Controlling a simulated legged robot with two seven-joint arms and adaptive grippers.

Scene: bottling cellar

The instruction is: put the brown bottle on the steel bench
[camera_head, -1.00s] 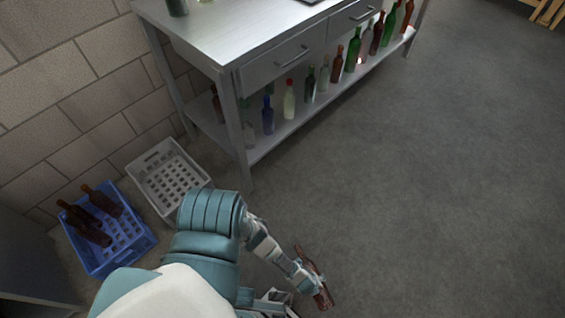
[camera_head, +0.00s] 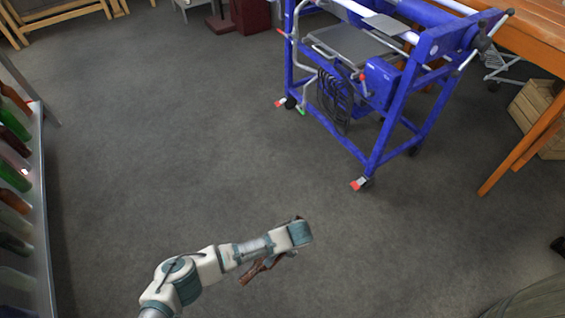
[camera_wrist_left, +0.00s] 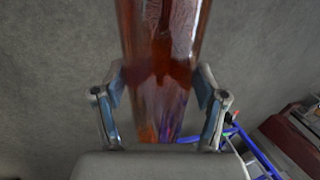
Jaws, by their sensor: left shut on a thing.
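My left gripper (camera_head: 285,254) is shut on the brown bottle (camera_head: 262,268), which hangs tilted above the floor at the bottom middle of the head view. In the left wrist view the two fingers of the gripper (camera_wrist_left: 160,85) close on both sides of the bottle (camera_wrist_left: 160,40), whose glass is reddish-brown and see-through. My right gripper is not in view.
A blue wheeled frame machine (camera_head: 385,150) stands at the upper right, beside an orange wooden table (camera_head: 540,35) and a wooden crate (camera_head: 535,110). The grey floor between bench and machine is clear.

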